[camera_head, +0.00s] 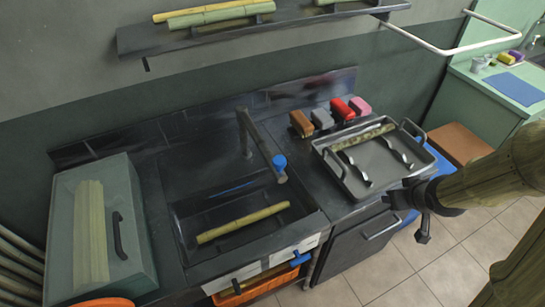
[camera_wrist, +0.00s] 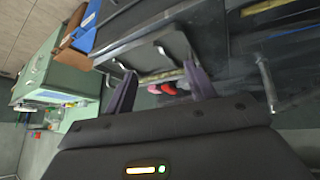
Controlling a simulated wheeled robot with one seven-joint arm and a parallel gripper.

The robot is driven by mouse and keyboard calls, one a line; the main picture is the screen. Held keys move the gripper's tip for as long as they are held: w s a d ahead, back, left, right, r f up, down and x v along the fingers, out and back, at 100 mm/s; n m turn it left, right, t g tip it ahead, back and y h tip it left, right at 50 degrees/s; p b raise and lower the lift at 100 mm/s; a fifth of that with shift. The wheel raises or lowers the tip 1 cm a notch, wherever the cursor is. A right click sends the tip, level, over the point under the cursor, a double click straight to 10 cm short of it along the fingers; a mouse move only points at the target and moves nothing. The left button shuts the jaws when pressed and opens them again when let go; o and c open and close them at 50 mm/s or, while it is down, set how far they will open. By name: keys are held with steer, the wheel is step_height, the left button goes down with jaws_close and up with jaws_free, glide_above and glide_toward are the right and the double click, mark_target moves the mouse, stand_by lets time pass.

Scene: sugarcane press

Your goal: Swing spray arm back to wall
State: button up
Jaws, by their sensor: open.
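The spray arm (camera_head: 262,140) is a dark grey bar on an upright post behind the sink, with a blue knob (camera_head: 280,162) at its free end. It reaches forward from the wall side out over the back of the sink (camera_head: 215,200). A grey bar at the right of the wrist view (camera_wrist: 266,84) looks like the same arm; its blue end is not clear there. My gripper (camera_head: 412,198) is at the right, by the front right corner of the tray, well apart from the spray arm. Its two fingers (camera_wrist: 159,70) are spread, with nothing held between them.
A tray (camera_head: 355,185) with a cane piece stands right of the sink; several coloured blocks (camera_head: 335,112) lie behind it. A yellow-green cane (camera_head: 243,221) lies in the sink. A glassy bin (camera_head: 65,235) stands left. A shelf (camera_head: 130,42) and white rail (camera_head: 425,45) jut from the wall.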

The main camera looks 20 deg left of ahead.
steer(key=w+a+f+n+y, duration=0.1)
steer(key=w+a+n+y, duration=0.2)
steer(key=a+n+y, duration=0.6)
steer(key=s+a+r+n+g+y+b, duration=0.1)
steer(key=s+a+r+n+g+y, duration=0.2)
steer(key=s+a+r+g+y, duration=0.2)
steer(key=s+a+g+y, duration=0.1)
steer(key=g, duration=0.1)
steer(key=shift+s+a+g+y, duration=0.15)
steer(key=shift+a+g+y, duration=0.15)
steer(key=shift+a+y, duration=0.1)
steer(key=a+p, duration=0.1)
steer(key=a, duration=1)
steer(key=s+a+p, duration=0.1)
steer(key=a, duration=0.5)
steer(key=shift+a+f+p, duration=0.1)
steer(key=shift+a+p, duration=0.05)
steer(key=shift+p, duration=0.2)
